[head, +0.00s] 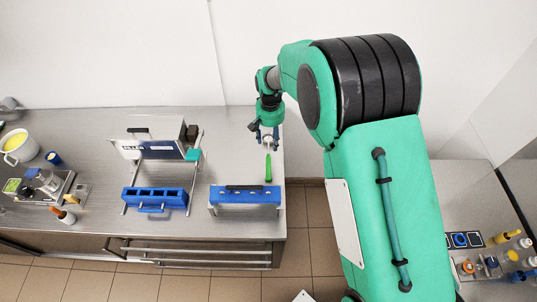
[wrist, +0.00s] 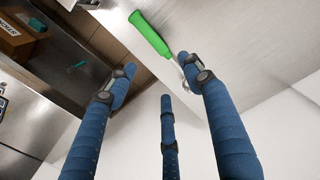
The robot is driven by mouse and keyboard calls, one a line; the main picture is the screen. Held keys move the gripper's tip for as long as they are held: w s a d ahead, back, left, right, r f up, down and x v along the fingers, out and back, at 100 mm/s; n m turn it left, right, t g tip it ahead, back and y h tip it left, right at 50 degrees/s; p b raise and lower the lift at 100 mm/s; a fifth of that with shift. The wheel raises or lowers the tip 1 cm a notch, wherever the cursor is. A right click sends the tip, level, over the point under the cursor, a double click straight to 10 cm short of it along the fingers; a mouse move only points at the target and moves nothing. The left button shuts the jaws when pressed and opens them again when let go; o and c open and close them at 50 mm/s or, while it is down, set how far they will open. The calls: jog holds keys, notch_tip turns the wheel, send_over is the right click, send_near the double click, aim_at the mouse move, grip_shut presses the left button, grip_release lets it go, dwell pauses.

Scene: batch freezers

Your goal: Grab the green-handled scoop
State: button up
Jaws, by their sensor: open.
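The scoop's bright green handle (head: 268,167) points toward the front of the steel counter, near its right end. In the wrist view the green handle (wrist: 150,33) is at the top, with a shiny metal part joined to its lower right end. My gripper (head: 267,131) is over the counter just behind the handle. In the wrist view its blue fingers (wrist: 158,84) are spread and empty, and the scoop lies beyond their tips. The right fingertip overlaps the metal part in the picture; I cannot tell whether they touch. The scoop's head is mostly hidden.
A blue-topped rack (head: 245,196) stands just in front of the scoop. A blue slotted holder (head: 155,199) and a boxy device (head: 150,150) are to the left. A white pot (head: 19,147) with yellow contents is far left. The counter's right edge is close by.

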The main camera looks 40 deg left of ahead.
send_over(270, 159)
jog(key=shift+f+p, duration=0.4)
jog(key=shift+f, duration=3.85)
jog(key=shift+f, duration=0.1)
jog(key=shift+f+p, duration=0.55)
jog(key=shift+f, duration=1.95)
grip_shut()
jog(key=shift+r, duration=0.1)
notch_tip(270, 159, up, 10)
jog(key=b, duration=0.1)
